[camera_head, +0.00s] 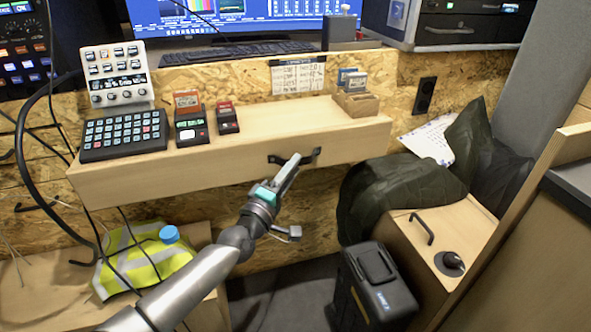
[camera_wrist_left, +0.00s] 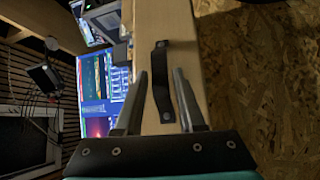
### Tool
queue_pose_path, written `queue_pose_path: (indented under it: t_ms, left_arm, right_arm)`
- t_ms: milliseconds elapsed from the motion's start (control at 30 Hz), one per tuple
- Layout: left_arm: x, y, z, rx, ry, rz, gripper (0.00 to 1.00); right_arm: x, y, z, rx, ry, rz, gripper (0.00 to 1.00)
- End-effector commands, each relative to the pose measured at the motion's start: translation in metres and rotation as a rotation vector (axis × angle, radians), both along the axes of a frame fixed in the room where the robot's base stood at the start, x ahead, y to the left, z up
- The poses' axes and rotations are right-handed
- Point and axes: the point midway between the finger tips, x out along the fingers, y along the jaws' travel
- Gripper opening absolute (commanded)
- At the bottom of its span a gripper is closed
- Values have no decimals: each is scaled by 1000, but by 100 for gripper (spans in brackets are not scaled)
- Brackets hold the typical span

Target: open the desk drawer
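The desk drawer has a pale wooden front (camera_head: 190,181) under the desk top, and I see no open gap around it. Its dark bar handle (camera_head: 313,155) sits on the right half of the front, partly covered by my gripper. My left gripper (camera_head: 293,163) reaches up to the handle from below. In the left wrist view, the handle (camera_wrist_left: 161,85) appears between the two spread fingers of the left gripper (camera_wrist_left: 160,72), with space on both sides. The fingers are open and I cannot tell how far they overlap the handle in depth. My right gripper is not in view.
A keypad (camera_head: 123,135), small devices (camera_head: 191,120) and a wooden card holder (camera_head: 357,103) stand on the desk top. A dark green cloth (camera_head: 405,193), a wooden cabinet (camera_head: 470,228) and a black case (camera_head: 375,285) are at the right. A yellow vest (camera_head: 130,260) lies lower left.

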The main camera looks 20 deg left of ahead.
Motion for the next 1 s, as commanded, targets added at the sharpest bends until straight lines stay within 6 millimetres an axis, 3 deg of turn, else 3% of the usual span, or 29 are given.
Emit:
queue_pose_path:
  t_ms: [200,533,867,1000]
  left_arm:
    - [14,-3,2,-1,0,0,38]
    - [16,-4,2,0,1,-1,37]
    - [15,-3,2,0,0,0,0]
    - [15,-3,2,0,0,0,0]
  right_arm:
    - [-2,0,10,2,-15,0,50]
    - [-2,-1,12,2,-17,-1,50]
    - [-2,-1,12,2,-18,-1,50]
    - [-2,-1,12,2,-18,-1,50]
